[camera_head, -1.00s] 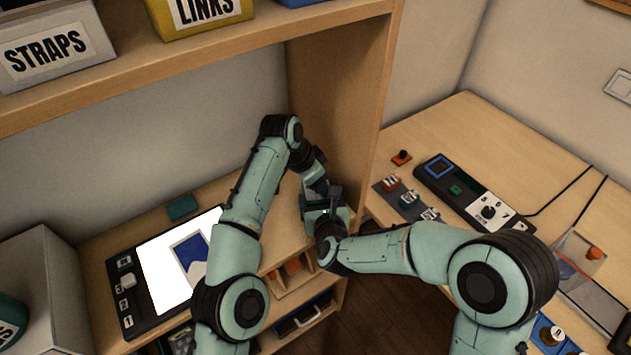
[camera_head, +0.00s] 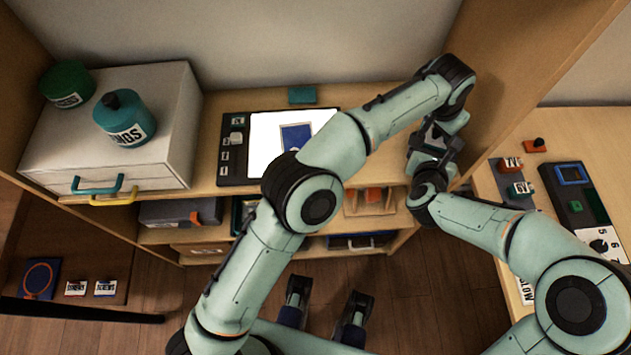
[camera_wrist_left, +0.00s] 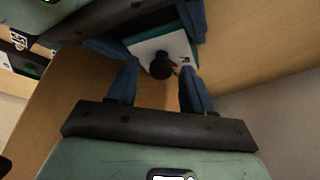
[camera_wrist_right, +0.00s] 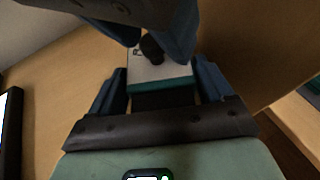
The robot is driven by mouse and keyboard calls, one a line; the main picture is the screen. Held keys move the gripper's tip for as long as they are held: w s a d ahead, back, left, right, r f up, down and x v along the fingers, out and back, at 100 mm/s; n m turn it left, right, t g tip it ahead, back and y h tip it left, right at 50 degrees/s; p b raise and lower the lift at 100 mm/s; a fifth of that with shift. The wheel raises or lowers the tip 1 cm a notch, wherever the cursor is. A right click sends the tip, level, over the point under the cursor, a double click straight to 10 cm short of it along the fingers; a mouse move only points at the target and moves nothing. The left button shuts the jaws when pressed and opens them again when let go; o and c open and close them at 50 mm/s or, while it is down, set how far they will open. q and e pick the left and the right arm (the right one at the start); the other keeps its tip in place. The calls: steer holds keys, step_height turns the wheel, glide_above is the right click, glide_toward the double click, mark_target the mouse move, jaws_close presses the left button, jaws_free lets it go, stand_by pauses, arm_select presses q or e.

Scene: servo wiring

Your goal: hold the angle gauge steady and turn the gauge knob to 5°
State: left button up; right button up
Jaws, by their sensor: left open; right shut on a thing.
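The angle gauge has a white face and a teal body, and shows in the right wrist view (camera_wrist_right: 158,72) and the left wrist view (camera_wrist_left: 178,45). Its black gauge knob (camera_wrist_left: 160,66) stands on the white face, also in the right wrist view (camera_wrist_right: 151,48). My right gripper (camera_wrist_right: 160,88) is shut on the gauge body. My left gripper (camera_wrist_left: 157,88) is open, its blue fingers on either side of the knob, with a gap visible. In the head view both grippers meet at the right end of the shelf, largely hiding the gauge. The scale reading is too small to tell.
A wooden shelf wall (camera_head: 520,80) rises close beside the grippers. A tablet-like panel with a white screen (camera_head: 265,145) lies on the shelf to the left. A side desk (camera_head: 555,140) at the right holds small labelled parts and a black device (camera_head: 575,185).

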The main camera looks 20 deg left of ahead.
arm_select(q)
steer(key=v, duration=1.2)
steer(key=a+f+n, duration=0.2)
steer(key=a+n, duration=0.2)
steer(key=a, duration=0.2)
steer(key=w+a+f+n, duration=0.1)
steer(key=a+f+n, duration=0.1)
steer(key=a+n, duration=0.2)
steer(key=a+f+n, duration=0.3)
steer(key=a+n, duration=0.2)
steer(key=a, duration=0.4)
steer(key=shift+w+a, duration=0.25)
steer(key=shift+w, duration=0.05)
steer(key=s+f+n+g, duration=0.1)
steer(key=s, duration=0.1)
steer(key=s+n, duration=0.1)
steer(key=s, duration=0.1)
steer(key=s+f+n+g, duration=0.1)
steer(key=s+n, duration=0.1)
steer(key=shift+d+f+g, duration=0.25)
steer(key=shift+f+g, duration=0.05)
steer(key=shift+f, duration=0.05)
steer(key=s+a+f+n+g+y, duration=0.1)
steer(key=s+n+g, duration=0.5)
steer(key=s, duration=0.7)
steer(key=shift+s+f+n+y, duration=0.3)
steer(key=shift+s+n, duration=0.1)
steer(key=shift+n, duration=0.7)
